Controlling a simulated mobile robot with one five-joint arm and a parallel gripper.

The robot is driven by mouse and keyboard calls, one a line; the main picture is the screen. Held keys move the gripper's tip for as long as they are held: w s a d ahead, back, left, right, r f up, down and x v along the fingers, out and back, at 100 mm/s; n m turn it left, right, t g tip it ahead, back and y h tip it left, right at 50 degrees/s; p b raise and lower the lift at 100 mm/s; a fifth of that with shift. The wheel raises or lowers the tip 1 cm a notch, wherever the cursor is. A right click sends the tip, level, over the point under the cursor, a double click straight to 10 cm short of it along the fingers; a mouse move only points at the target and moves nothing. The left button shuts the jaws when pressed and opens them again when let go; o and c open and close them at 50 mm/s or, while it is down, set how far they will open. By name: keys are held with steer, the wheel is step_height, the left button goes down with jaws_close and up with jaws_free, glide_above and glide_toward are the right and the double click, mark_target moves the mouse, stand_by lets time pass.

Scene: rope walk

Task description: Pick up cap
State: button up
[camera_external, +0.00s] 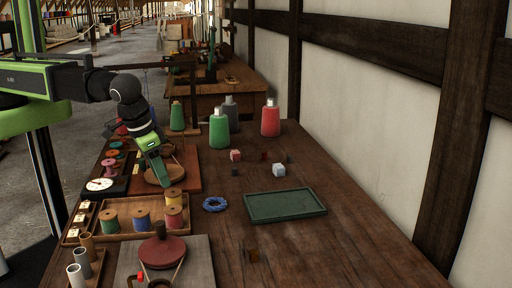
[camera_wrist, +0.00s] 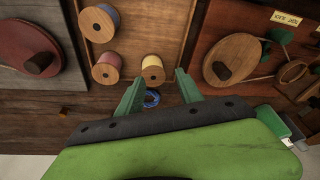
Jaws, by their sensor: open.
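No object in either view is clearly a cap; I cannot tell which thing it is. My gripper (camera_external: 163,180) points down above the left part of the bench, near a round wooden disc (camera_external: 157,176) and the spool tray. In the wrist view my gripper (camera_wrist: 159,74) has its two green fingers apart with nothing held between them. A yellow spool (camera_wrist: 153,70) and a blue rope ring (camera_wrist: 152,99) show beyond the gap. In the external view the ring (camera_external: 214,204) lies on the bench, right of the gripper.
The wooden spool tray (camera_external: 128,236) holds several spools. A green tray (camera_external: 285,207) lies at the right. The bench's front right is mostly clear.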

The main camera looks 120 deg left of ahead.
steer(key=w+a+r+n+y+p, duration=0.1)
steer(key=w+a+r+n+p, duration=0.15)
steer(key=a, duration=0.45)
steer(key=w+a+r+n+y+p, duration=0.1)
steer(key=w+a+r+n, duration=0.1)
steer(key=w+a+r, duration=0.35)
steer(key=b, duration=0.9)
glide_above(234, 169)
steer(key=d, duration=0.2)
steer(key=shift+n+g, duration=0.25)
steer(key=shift+g, duration=0.15)
steer(key=f, duration=1.1)
steer(key=shift+w+d, duration=0.1)
steer(key=shift+w, duration=0.15)
steer(key=shift+f+b, duration=0.2)
steer(key=shift+b, duration=0.15)
steer(key=shift+a+r, duration=0.1)
steer(key=shift+a, duration=0.1)
steer(key=b+x, duration=0.4)
steer(key=x, duration=0.1)
steer(key=shift+s+d+f+b, duration=0.15)
steer(key=shift+s+f+b, duration=0.15)
steer(key=shift+b, duration=0.1)
steer(key=shift+r, duration=0.25)
jaws_close()
